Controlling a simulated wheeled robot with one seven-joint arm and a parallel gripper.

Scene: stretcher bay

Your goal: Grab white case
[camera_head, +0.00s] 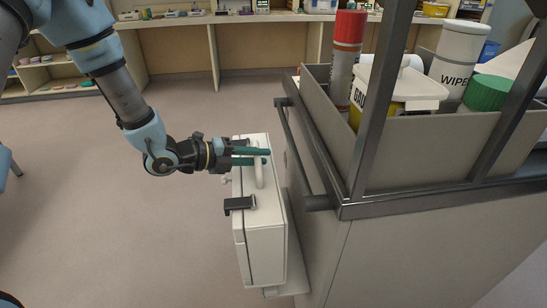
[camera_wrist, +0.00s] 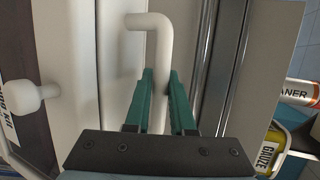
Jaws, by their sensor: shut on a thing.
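The white case (camera_head: 262,245) stands upright against the left side of the cart, on a small pale ledge (camera_head: 290,285). A white bar handle (camera_head: 259,178) is on its top, with a dark latch (camera_head: 240,204) nearer the camera. My gripper (camera_head: 264,156), with green fingers, reaches in from the left and is shut on the handle. In the wrist view the bent handle (camera_wrist: 149,21) runs down between the green fingers (camera_wrist: 160,88). The lower part of the handle is hidden there by the gripper body. A white knob (camera_wrist: 30,96) shows on the left.
The grey cart (camera_head: 420,240) stands close on the right, with a side rail (camera_head: 300,150) and a dark upright post (camera_head: 378,95). Its top tray (camera_head: 430,150) holds a wipes tub, a gauze box and bottles. Open floor (camera_head: 100,230) lies to the left; shelves (camera_head: 180,60) stand behind.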

